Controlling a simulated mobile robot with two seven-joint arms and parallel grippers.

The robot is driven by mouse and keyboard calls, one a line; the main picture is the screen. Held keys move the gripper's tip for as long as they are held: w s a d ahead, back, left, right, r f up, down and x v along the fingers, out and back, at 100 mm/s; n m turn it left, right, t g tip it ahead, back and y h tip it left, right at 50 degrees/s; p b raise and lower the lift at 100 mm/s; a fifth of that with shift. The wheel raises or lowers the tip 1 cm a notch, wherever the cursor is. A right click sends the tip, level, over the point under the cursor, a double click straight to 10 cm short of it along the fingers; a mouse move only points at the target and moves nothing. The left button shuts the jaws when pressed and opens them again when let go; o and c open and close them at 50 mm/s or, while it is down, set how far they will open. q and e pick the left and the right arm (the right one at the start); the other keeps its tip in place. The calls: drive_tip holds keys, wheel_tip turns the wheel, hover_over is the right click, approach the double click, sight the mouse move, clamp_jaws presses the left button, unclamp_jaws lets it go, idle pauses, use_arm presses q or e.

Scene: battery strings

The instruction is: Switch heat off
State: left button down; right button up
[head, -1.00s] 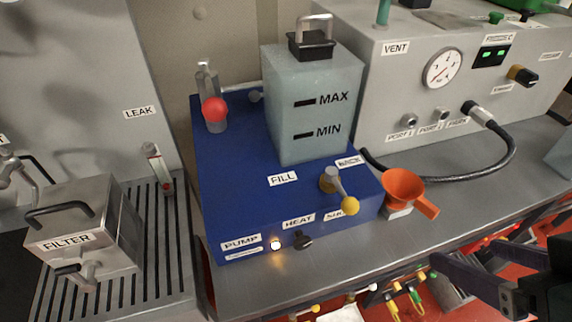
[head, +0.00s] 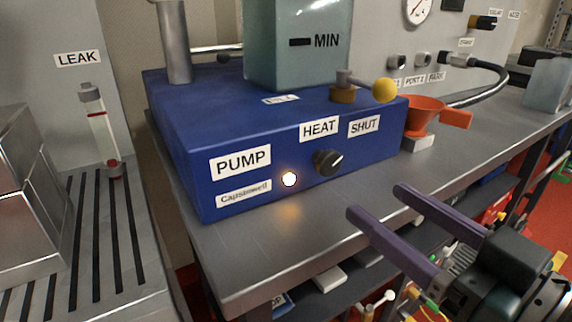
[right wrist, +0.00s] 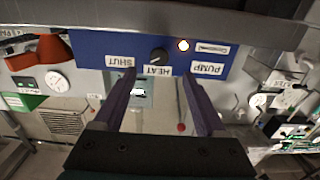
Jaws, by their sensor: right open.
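The black heat knob (head: 327,162) sits on the front face of the blue pump box (head: 290,195), under the HEAT label (head: 319,127). A lit lamp (head: 289,179) glows to its left. My right gripper (head: 372,200) is open and empty, in front of the box and to the right of the knob, apart from it. In the right wrist view the picture is upside down; the knob (right wrist: 158,55) shows between the two purple fingers (right wrist: 158,88), beyond their tips. My left gripper is not in view.
A valve lever with a yellow ball (head: 384,90) juts above the front edge. The grey bench (head: 290,240) is clear before the box. A slatted metal surface (head: 95,245) lies left.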

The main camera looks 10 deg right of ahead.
sight(332, 167)
drive_tip(key=b+x, duration=0.1)
drive_tip(key=x, duration=0.8)
drive_tip(key=shift+c, duration=0.2)
clamp_jaws()
